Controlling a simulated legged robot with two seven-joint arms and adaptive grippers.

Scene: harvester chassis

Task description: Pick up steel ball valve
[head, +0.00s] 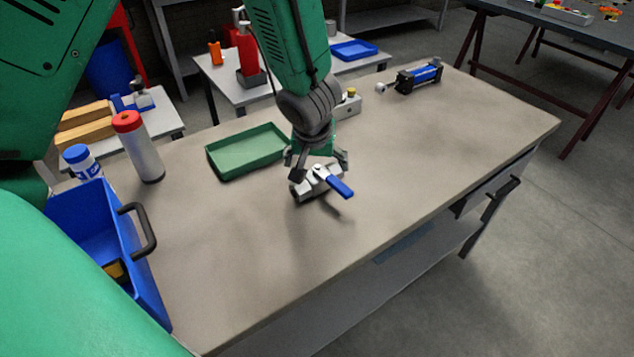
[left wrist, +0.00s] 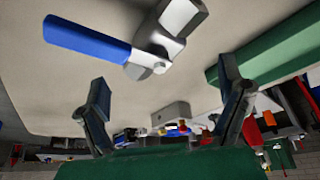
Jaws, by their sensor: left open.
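The steel ball valve (head: 308,187) lies on the beige workbench (head: 400,160), a silver body with a blue lever handle (head: 340,187) pointing to the lower right. My left gripper (head: 318,168) is directly above the valve, pointing down, and partly covers it in the head view. In the left wrist view the valve (left wrist: 165,42) shows at the top, beyond the two spread fingers of my left gripper (left wrist: 165,100). The fingers are open with nothing between them. Whether a fingertip touches the valve cannot be told. My right gripper is not in view.
A green tray (head: 245,152) lies just left of the valve. A blue bin (head: 143,270), a red-capped canister (head: 140,150) and a blue-capped bottle (head: 80,160) stand at the left. A blue cylinder (head: 420,75) is at the back right. The bench's right half is mostly clear.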

